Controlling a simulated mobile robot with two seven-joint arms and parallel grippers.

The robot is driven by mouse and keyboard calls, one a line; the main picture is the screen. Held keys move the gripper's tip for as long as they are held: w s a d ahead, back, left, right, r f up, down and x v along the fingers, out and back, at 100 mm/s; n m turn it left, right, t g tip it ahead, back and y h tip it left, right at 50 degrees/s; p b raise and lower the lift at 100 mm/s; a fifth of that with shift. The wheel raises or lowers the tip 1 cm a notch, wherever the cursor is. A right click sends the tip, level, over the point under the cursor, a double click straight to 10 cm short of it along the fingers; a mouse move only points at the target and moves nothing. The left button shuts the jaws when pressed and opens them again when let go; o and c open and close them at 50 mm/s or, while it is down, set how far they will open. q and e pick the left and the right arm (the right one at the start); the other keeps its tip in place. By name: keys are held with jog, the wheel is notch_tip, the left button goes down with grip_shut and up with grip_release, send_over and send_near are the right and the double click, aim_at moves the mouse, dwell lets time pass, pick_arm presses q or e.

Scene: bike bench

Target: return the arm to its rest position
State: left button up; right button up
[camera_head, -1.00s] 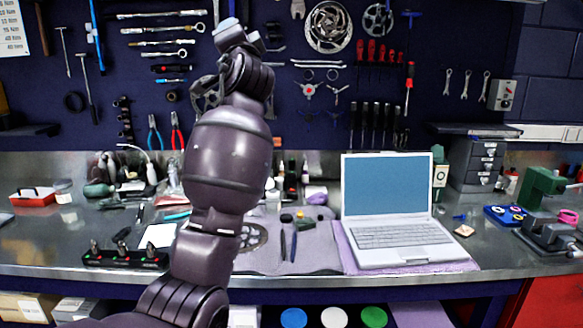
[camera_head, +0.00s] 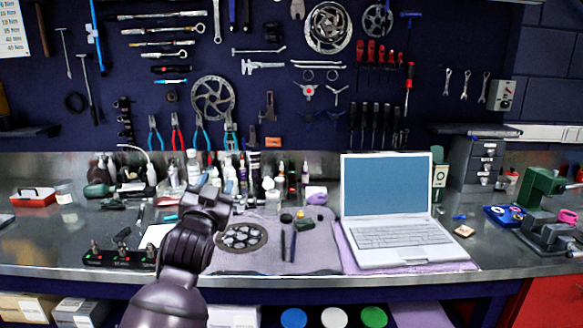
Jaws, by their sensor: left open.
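My left arm (camera_head: 178,265) is dark purple-brown and rises from the bottom edge, left of the middle. Its left gripper (camera_head: 208,196) is at the top end of the arm, in front of the rear part of the bench top. The gripper is small and seen from behind. It is open, and I see nothing held in it. The arm hides part of the bench front and the left side of the grey mat (camera_head: 270,262). My right gripper is not in view.
A laptop (camera_head: 400,240) stands open on the bench. A chainring or cassette part (camera_head: 241,236) lies on the mat right of my gripper. Several bottles stand behind. A black tray (camera_head: 120,258) is at left. A tool board (camera_head: 300,110) spans the back wall.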

pick_arm(q)
jog(key=s+a+f+n+g, duration=0.1)
jog(key=s+a+f, duration=0.1)
jog(key=s+f, duration=0.45)
jog(key=s+a+f+n+g, duration=0.15)
jog(key=s+f, duration=0.25)
jog(key=f, duration=0.6)
jog(key=s+a+f+g, duration=0.25)
jog(key=s+f, duration=0.25)
jog(key=f, duration=0.4)
jog(key=s+a+f+g, duration=0.2)
jog(key=s+f, duration=0.6)
jog(key=s, duration=0.4)
jog(key=s+a+f+n+g+y, duration=0.1)
jog(key=s+a+f+g, duration=0.2)
jog(key=s+f, duration=0.6)
jog(key=s, duration=0.2)
jog(key=shift+s+a+f+y, duration=0.2)
jog(key=shift+s+f+y, duration=0.1)
jog(key=shift+s, duration=0.05)
jog(key=shift+c, duration=0.3)
